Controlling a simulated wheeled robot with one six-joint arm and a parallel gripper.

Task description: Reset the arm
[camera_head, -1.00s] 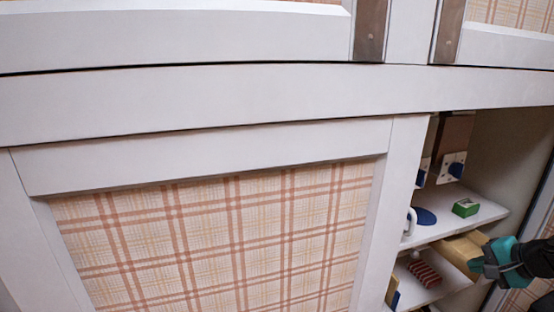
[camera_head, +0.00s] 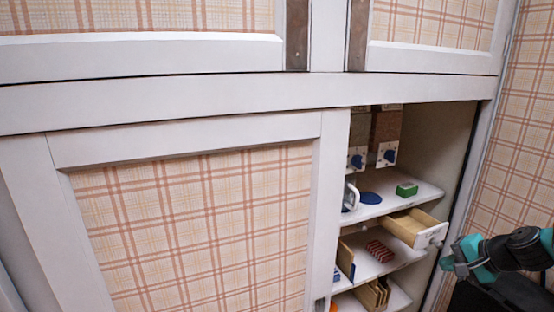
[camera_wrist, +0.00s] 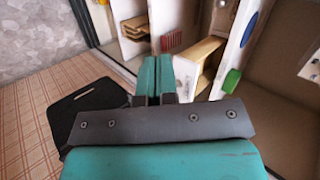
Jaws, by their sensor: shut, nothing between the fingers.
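My gripper (camera_head: 447,263) is at the lower right of the head view, just in front of the open cupboard. Its teal fingers are shut with nothing between them, and they also show closed together in the wrist view (camera_wrist: 153,78). A wooden drawer (camera_head: 408,228) with a white front sticks out of the cupboard, a little above and left of my gripper. The gripper appears apart from it.
A white panelled door (camera_head: 200,230) covers the left. A dark flat panel (camera_wrist: 88,115) shows in the wrist view.

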